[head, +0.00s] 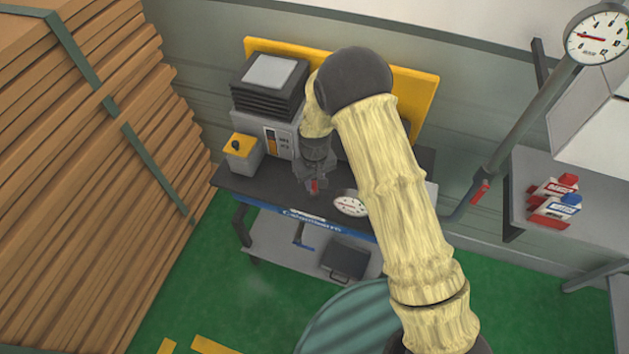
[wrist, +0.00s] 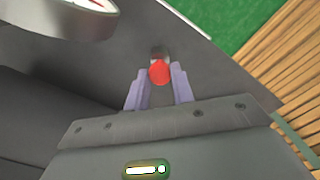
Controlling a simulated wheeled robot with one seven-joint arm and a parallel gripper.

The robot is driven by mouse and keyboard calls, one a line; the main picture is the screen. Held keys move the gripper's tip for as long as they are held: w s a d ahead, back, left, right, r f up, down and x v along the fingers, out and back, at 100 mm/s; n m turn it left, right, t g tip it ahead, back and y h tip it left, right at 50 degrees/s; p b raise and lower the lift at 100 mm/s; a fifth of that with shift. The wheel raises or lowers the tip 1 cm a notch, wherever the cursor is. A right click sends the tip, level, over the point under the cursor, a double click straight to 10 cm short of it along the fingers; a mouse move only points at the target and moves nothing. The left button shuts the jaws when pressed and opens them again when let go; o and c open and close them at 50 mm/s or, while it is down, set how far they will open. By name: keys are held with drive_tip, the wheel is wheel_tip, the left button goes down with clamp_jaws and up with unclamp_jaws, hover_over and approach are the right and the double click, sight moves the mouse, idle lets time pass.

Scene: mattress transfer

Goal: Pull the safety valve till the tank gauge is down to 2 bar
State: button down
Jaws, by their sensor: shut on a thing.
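My gripper (head: 314,180) is over the dark bench, shut on a small red part that looks like the safety valve's pull (head: 315,186). In the wrist view this red end (wrist: 160,72) shows between the two finger tips of my gripper (wrist: 158,92), with a short metal stem behind it. A round white gauge (head: 350,204) with a red needle is just right of my gripper; its rim also shows at the wrist view's top left (wrist: 62,18). Its reading is too small to tell. The valve's body and most of the tank are hidden.
A larger gauge (head: 598,34) on a grey pipe is at the upper right. A grey shelf (head: 590,215) holds red and blue cartons (head: 555,200). Stacked boards (head: 75,170) fill the left. A teal drum (head: 350,318) stands in front. Green floor is clear between boards and bench.

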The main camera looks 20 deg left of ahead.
sight(315, 184)
drive_tip(key=shift+r, duration=0.55)
drive_tip(key=c, duration=1.2)
unclamp_jaws()
drive_tip(key=shift+r, duration=0.1)
wheel_tip(315, 184, up, 17)
drive_tip(key=b, duration=0.3)
drive_tip(key=shift+r+b, duration=0.1)
drive_tip(key=shift+b, duration=0.25)
drive_tip(key=shift+d, duration=0.1)
